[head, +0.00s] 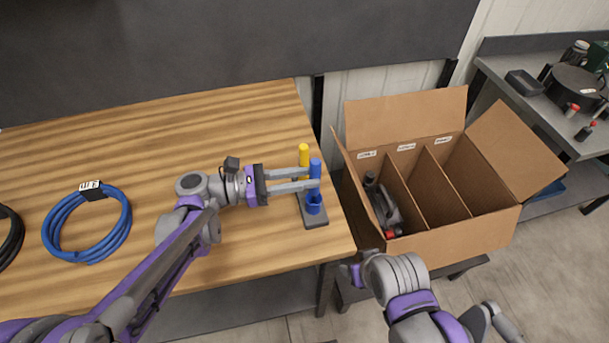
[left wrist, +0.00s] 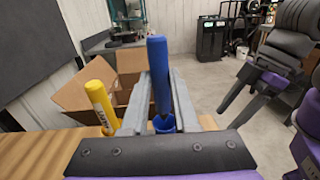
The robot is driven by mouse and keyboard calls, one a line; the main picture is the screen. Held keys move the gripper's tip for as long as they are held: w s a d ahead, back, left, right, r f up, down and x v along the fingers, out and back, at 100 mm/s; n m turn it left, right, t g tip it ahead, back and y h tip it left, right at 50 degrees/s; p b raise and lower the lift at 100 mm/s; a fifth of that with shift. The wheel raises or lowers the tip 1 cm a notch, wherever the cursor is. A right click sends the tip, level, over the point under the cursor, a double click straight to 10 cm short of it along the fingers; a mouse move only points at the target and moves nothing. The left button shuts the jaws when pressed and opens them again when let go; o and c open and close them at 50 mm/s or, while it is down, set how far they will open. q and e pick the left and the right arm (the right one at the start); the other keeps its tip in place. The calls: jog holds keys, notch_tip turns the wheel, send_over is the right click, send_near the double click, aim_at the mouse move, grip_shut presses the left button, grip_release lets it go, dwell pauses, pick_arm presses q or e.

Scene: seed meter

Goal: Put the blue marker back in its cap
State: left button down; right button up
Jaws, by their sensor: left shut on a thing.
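The blue marker (head: 315,168) stands upright between the fingers of my left gripper (head: 314,179), which is shut on it. It also shows in the left wrist view (left wrist: 158,75). The blue cap (head: 314,206) is on a dark grey holder (head: 316,222) near the table's right edge. The cap also shows in the left wrist view (left wrist: 164,124), close below the marker. I cannot tell whether the marker's lower end is inside the cap. A yellow marker (head: 303,152) stands upright at the holder's back end.
A cardboard box (head: 460,242) with dividers and open flaps stands right of the wooden table (head: 230,120). Dark tools (head: 383,205) lie in its left compartment. A coiled blue cable (head: 118,232) lies at the table's left. The table's middle back is clear.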

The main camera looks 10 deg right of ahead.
pick_arm(q)
jog(key=shift+f, duration=0.2)
jog(key=shift+f+b, duration=0.4)
jog(key=shift+b, duration=0.1)
jog(key=shift+f, duration=0.1)
dwell(0.4)
jog(key=shift+f+b, duration=0.45)
jog(key=shift+b, duration=0.05)
jog(key=shift+f+b, duration=0.45)
jog(key=shift+f, duration=0.05)
jog(key=shift+f+b, duration=0.55)
jog(key=shift+f, duration=0.15)
dwell(1.2)
